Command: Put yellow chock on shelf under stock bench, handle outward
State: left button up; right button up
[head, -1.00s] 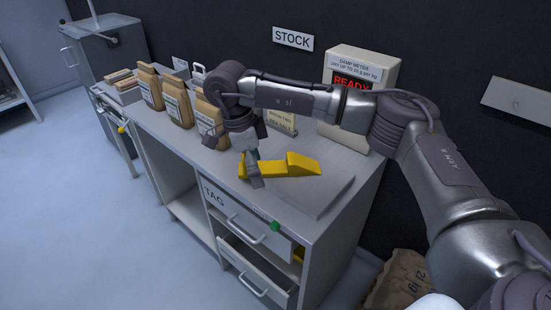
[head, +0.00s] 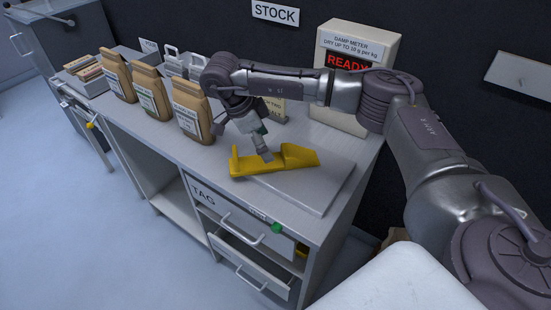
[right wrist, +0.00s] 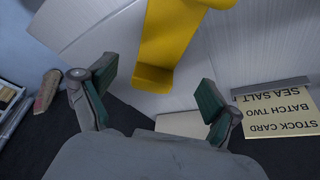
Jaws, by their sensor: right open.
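The yellow chock (head: 298,157) lies on the stock bench (head: 240,190), at the edge of a flat grey plate, with its wedge end to the right. My right gripper (head: 264,152) is just above and behind the chock. In the right wrist view the open fingers of the right gripper (right wrist: 160,92) are apart, with the chock (right wrist: 165,45) ahead of them and not clasped. Whether a finger touches it I cannot tell. The shelf (head: 178,205) is in the open bay under the bench, left of the drawers. My left gripper is out of view.
The damp meter (head: 345,60) reads READY at the back right. A stock card (right wrist: 283,108) stands behind the gripper. The lower drawer (head: 250,262) is pulled out, beside the shelf bay. The floor in front is clear.

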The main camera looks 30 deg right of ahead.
aim_at(276, 159)
jog(key=shift+p+x, duration=0.3)
jog(key=shift+x, duration=0.6)
jog(key=x, duration=0.2)
jog(key=shift+s+d+f, duration=0.15)
jog(key=shift+d+f, duration=0.2)
jog(key=shift+f, duration=0.3)
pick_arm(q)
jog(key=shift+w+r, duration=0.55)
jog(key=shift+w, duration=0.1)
pick_arm(e)
jog(key=c, duration=1.7)
